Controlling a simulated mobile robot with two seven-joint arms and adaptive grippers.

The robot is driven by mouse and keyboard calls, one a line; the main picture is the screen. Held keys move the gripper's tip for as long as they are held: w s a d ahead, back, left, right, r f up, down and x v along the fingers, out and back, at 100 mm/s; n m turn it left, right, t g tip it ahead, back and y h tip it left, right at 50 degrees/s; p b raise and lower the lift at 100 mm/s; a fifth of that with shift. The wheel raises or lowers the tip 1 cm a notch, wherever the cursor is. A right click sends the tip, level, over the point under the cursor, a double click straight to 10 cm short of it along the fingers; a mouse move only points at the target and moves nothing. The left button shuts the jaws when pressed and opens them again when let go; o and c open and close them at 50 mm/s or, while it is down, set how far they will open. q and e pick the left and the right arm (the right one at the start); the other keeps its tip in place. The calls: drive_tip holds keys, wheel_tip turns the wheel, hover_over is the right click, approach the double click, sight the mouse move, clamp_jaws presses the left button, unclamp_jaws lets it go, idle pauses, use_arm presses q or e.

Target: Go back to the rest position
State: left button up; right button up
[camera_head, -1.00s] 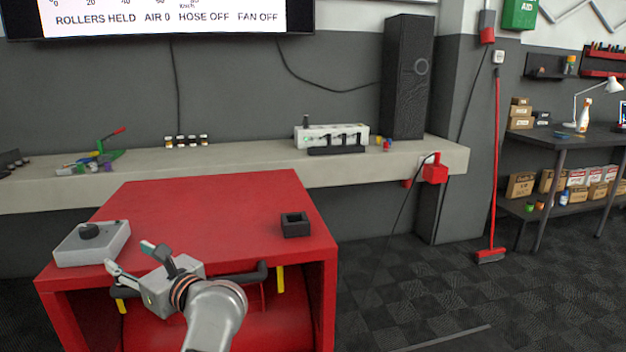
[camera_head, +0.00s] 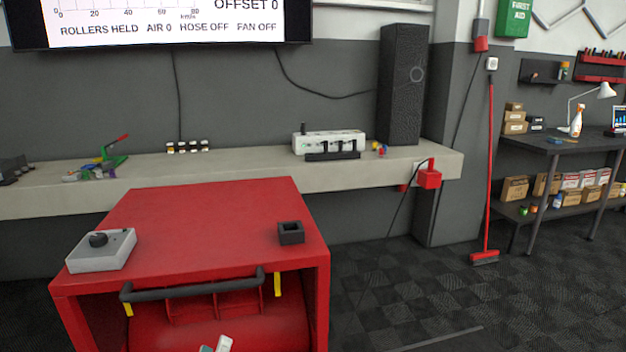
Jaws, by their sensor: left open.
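The black bar (camera_head: 190,291) across the front of the housing is in full view, with a yellow strip near each end. My right gripper is not in view.
A grey box with a black knob (camera_head: 100,250) and a small black square holder (camera_head: 291,233) sit on the housing. Behind runs a pale ledge (camera_head: 240,168) with a black tower speaker-like box (camera_head: 402,85).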

use_arm(q)
drive_tip(key=s+f+m+g+p, duration=0.1)
drive_tip(key=s+f+m+g, duration=0.4)
drive_tip(key=s+f, duration=0.5)
drive_tip(key=s+f+m+g+h+p, duration=0.1)
drive_tip(key=s+f+m+g, duration=0.4)
drive_tip(key=s+f, duration=0.5)
wheel_tip(320, 180, down, 3)
drive_tip(key=m, duration=0.2)
drive_tip(key=shift+s+f+m, duration=0.15)
drive_tip(key=shift+s+m, duration=0.1)
drive_tip(key=shift+m, duration=0.05)
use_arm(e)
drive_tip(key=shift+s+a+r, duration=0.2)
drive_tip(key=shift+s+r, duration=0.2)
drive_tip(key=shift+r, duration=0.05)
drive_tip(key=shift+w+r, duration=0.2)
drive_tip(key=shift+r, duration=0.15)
